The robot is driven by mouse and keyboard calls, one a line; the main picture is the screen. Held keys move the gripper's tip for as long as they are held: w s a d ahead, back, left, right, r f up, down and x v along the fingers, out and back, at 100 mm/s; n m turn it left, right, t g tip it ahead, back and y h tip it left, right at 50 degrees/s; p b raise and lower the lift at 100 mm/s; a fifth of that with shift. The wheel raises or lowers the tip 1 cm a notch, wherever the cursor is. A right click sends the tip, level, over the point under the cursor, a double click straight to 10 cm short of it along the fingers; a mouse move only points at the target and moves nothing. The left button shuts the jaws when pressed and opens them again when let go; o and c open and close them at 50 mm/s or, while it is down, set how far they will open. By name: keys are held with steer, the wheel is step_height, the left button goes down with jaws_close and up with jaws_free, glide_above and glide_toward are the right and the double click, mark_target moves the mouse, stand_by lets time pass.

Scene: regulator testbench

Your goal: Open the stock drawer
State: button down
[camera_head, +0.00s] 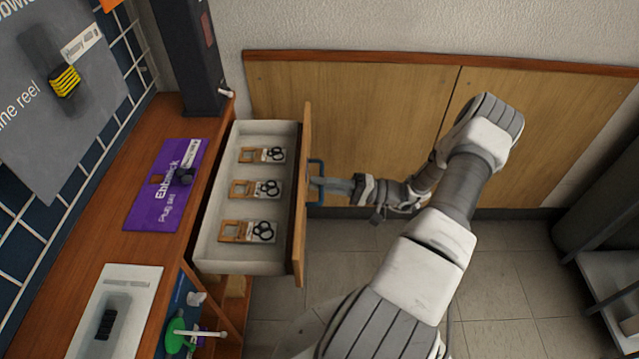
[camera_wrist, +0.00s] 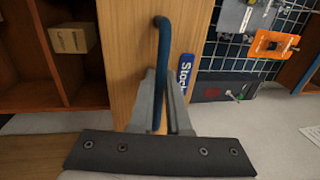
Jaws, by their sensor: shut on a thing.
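The stock drawer (camera_head: 211,232) is pulled out from the wooden bench, and its white inside shows. In it lie three small brown packets with black rings, one of them the nearest packet (camera_head: 247,231). Its wooden front (camera_head: 299,240) carries a blue handle (camera_head: 317,168). My gripper (camera_head: 326,186) is at the handle from the right. In the wrist view the blue handle (camera_wrist: 162,60) runs down between the two fingers of my gripper (camera_wrist: 163,105), which are shut on it. A blue label reading "Stock" (camera_wrist: 185,78) is on the drawer front beside the handle.
A purple board (camera_head: 166,190) and a white board (camera_head: 118,310) lie on the bench top. A dark upright post (camera_head: 190,55) stands behind the drawer. Wooden panels (camera_head: 360,130) line the back wall. Tiled floor (camera_head: 510,265) is clear to the right. A dark shelf rack (camera_head: 610,250) stands at far right.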

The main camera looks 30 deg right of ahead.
steer(key=c, duration=1.2)
jaws_free()
steer(key=shift+o, duration=0.2)
steer(key=p+v, duration=0.1)
steer(key=v, duration=1.6)
steer(key=shift+d, duration=0.2)
steer(key=shift+s, duration=0.1)
